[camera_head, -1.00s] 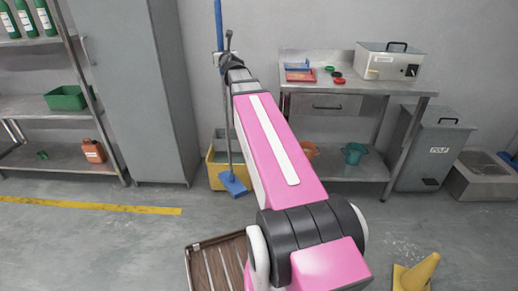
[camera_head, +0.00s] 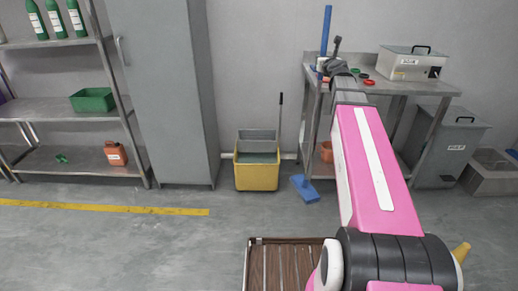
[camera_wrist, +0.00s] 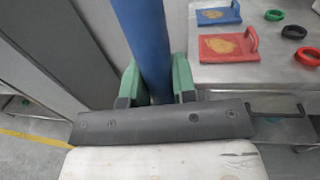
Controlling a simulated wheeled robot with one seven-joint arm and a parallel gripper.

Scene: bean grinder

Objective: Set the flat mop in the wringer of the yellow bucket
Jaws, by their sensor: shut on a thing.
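The flat mop has a blue upper handle (camera_head: 326,30), a thin grey pole and a blue flat head (camera_head: 305,188). My gripper (camera_head: 325,66) is shut on the handle, with the mop hanging nearly upright. In the wrist view, the green fingers (camera_wrist: 156,82) press on both sides of the blue handle (camera_wrist: 146,35). The yellow bucket (camera_head: 257,177) stands on the floor by the wall, with a grey wringer (camera_head: 257,146) on top and a thin dark lever rising at its right. The mop head is right of the bucket, apart from it, low near the floor; I cannot tell whether it touches.
A grey cabinet (camera_head: 165,100) is left of the bucket. A brown slatted crate (camera_head: 252,268) lies in front. The floor before the bucket is clear.

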